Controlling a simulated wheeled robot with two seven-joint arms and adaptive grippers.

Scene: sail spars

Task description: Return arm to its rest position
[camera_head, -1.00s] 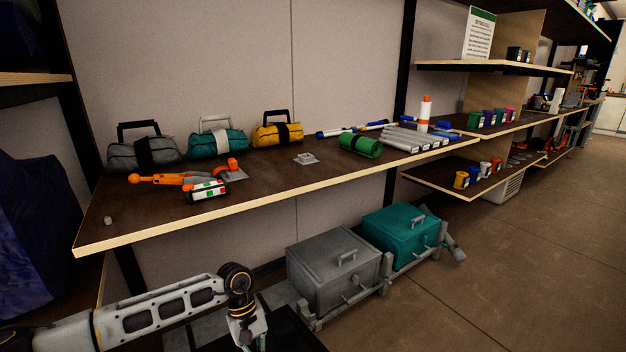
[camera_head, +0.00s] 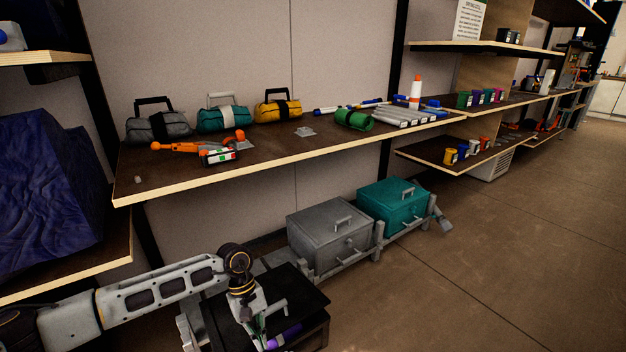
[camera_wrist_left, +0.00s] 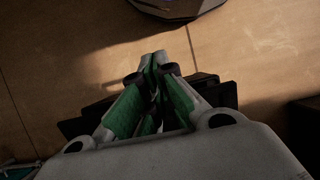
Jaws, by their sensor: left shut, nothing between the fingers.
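My left arm comes in from the lower left in the head view, bent downward at its end. My left gripper (camera_head: 260,342) hangs at the bottom edge, in front of a black box, and is partly cut off. In the left wrist view the left gripper (camera_wrist_left: 160,60) has its green-padded fingers together, with nothing between them and brown floor beyond. My right arm and gripper are not in view.
The wooden shelf (camera_head: 200,186) holds bags, an orange tool and grey tubes. Below stand a grey chest (camera_head: 325,235), a teal chest (camera_head: 392,203) and the black box (camera_head: 300,285) close to my left gripper. Floor (camera_head: 480,270) at right is clear.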

